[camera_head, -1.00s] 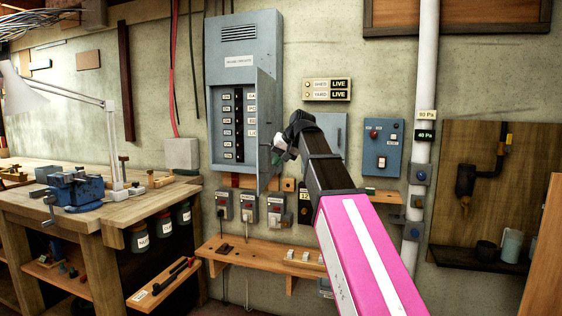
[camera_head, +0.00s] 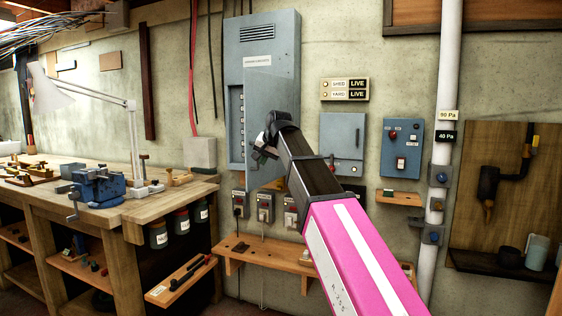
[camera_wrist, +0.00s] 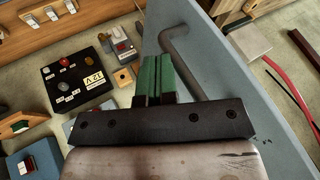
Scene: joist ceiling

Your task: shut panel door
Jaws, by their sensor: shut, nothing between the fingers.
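The grey-blue panel door (camera_head: 268,100) is hinged at the right of the tall grey breaker cabinet (camera_head: 262,35) and stands partly open. A narrow strip of breakers (camera_head: 237,120) shows past its left edge. My gripper (camera_head: 262,150) is at the door's lower part, and my arm hides some of the door. In the wrist view the shut green fingers (camera_wrist: 154,75) are empty, over the door's face (camera_wrist: 205,70). A bent grey handle (camera_wrist: 180,42) on the door is just beyond the fingertips. I cannot tell whether they touch the door.
A small grey box (camera_head: 342,140) and a blue switch box (camera_head: 402,148) are on the wall at right. A narrow wooden shelf (camera_head: 270,252) runs below the cabinet. A workbench (camera_head: 150,205) with a blue vise (camera_head: 98,187) stands at left.

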